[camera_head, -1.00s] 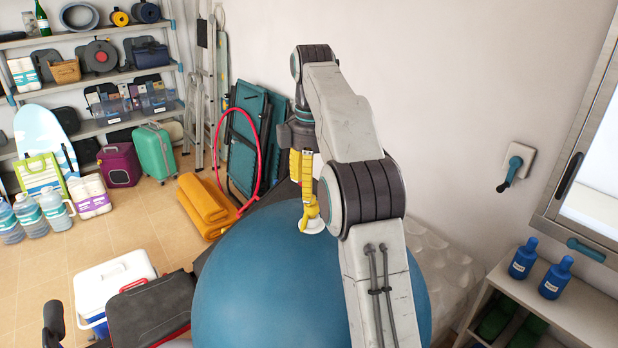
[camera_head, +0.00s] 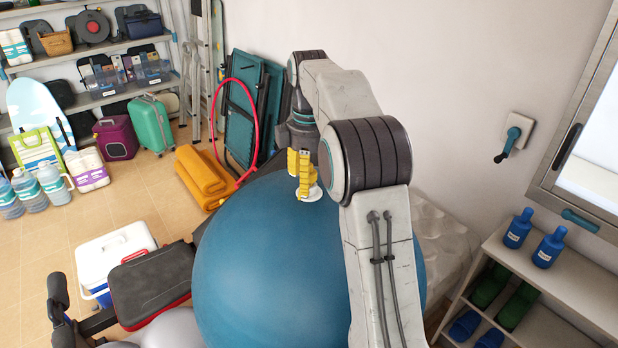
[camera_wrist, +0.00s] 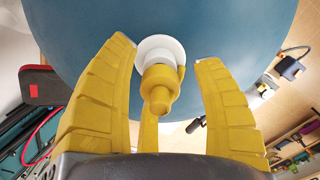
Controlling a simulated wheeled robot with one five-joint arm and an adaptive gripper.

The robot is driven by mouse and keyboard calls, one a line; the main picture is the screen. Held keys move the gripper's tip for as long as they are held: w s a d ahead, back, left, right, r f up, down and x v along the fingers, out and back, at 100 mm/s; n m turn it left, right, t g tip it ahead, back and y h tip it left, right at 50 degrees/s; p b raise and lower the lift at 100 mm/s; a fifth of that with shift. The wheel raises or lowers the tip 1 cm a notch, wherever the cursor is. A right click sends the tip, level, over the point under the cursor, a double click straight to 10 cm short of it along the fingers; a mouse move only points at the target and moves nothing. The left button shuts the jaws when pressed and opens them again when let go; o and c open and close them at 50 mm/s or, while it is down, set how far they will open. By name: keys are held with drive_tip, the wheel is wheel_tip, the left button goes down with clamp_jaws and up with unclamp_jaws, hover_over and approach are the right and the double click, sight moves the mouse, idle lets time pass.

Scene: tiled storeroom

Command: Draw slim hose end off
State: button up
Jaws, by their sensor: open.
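A large blue ball (camera_head: 265,265) fills the middle of the head view and the top of the wrist view. The slim hose end (camera_wrist: 160,88) is a stepped yellow piece. It stands at a round white disc (camera_wrist: 158,47) on the ball; the white disc also shows in the head view (camera_head: 312,194). My gripper (camera_wrist: 167,55) is open, with one yellow finger on each side of the hose end and gaps between. A narrow yellow strip shows below the hose end; I cannot tell what it is. In the head view my gripper's fingers partly hide the hose end.
A white shelf (camera_head: 545,285) with blue bottles and footwear stands at the right, below a window. A black case (camera_head: 152,288) and a white cooler (camera_head: 108,255) are left of the ball. A red hoop and folded chairs lean on the back wall. Tiled floor is open at left.

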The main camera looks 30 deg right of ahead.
drive_tip(key=shift+f, duration=0.2)
drive_tip(key=shift+c, duration=0.4)
clamp_jaws()
